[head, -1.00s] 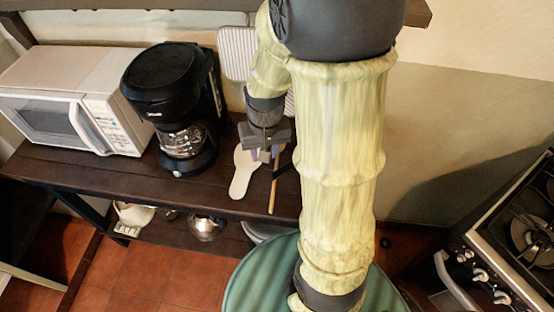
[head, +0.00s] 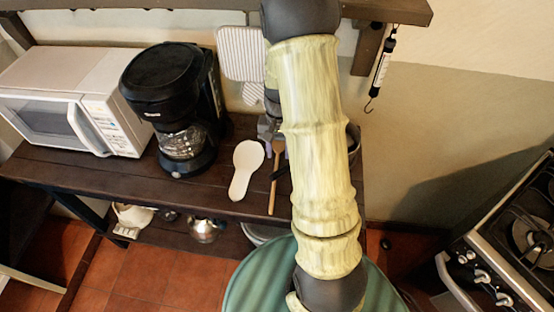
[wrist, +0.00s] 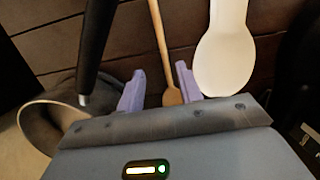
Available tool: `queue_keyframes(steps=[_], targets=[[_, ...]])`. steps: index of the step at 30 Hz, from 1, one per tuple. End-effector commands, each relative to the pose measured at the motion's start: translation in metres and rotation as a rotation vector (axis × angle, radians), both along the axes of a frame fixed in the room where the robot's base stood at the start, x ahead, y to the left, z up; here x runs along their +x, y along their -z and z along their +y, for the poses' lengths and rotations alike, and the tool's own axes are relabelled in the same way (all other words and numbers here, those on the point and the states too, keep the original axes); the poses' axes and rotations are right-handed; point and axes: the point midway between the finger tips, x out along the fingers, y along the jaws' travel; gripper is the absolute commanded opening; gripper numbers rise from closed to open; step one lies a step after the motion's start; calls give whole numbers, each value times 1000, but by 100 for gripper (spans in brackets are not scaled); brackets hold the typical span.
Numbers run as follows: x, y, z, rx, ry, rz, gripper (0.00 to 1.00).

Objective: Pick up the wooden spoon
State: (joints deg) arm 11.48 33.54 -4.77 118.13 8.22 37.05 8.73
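The wooden spoon lies on the dark shelf, its handle (head: 273,188) toward the front edge in the head view. In the wrist view the spoon (wrist: 163,50) runs between the two purple fingertips, its bowl closer to the gripper's palm. My gripper (wrist: 160,74) is open, with a finger on either side of the spoon and gaps on both sides. Its height above the shelf is hard to tell. In the head view my arm hides most of the gripper and part of the shelf near it.
A white spoon-shaped rest (head: 246,170) lies close beside the spoon. A pan (wrist: 42,125) with a black handle (wrist: 95,45) is on the other side. A coffee maker (head: 172,95) and a microwave (head: 75,95) stand to the left. A striped mitt (head: 241,55) hangs behind.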

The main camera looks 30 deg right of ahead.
Motion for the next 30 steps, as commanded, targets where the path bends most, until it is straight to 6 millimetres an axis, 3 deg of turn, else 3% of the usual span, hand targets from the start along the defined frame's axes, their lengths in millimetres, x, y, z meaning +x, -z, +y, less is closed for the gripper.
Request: queue_keyframes(steps=[13, 24, 30], targets=[[-1, 10, 2, 1, -1, 1, 36], [-6, 55, 11, 2, 0, 3, 36], [-5, 57, 11, 0, 0, -1, 36]])
